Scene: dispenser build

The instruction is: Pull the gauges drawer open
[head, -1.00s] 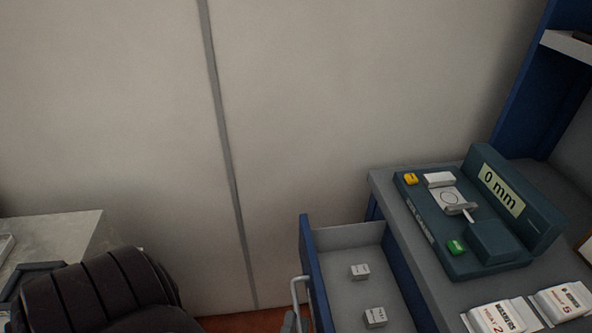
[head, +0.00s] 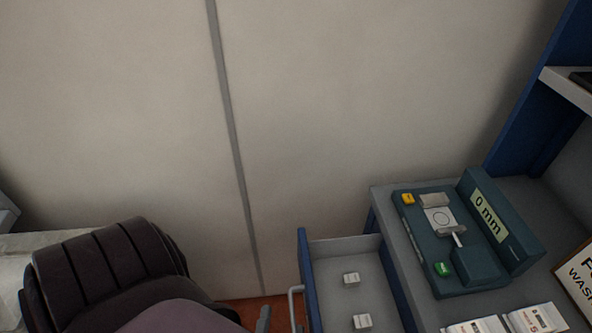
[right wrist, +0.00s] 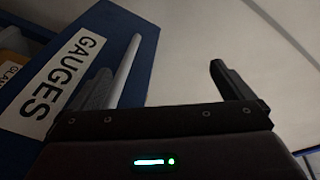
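The gauges drawer (head: 305,267) stands pulled out from the blue and grey bench, with its inside showing in the head view. Two small white blocks lie in it. Its blue front carries a white GAUGES label (right wrist: 62,75) in the right wrist view. The pale bar handle (right wrist: 127,72) also shows in the head view (head: 293,308). My right gripper (right wrist: 165,85) is open. The handle lies between its fingers, close to the left finger, and the right finger is well clear of it. In the head view only a fingertip shows, left of the handle. My left gripper is out of view.
A teal gauge device (head: 455,245) reading 0 mm sits on the bench top (head: 393,240) beside the drawer. White labelled boxes (head: 530,318) stand at the lower right. A pale surface (head: 18,270) is at the left.

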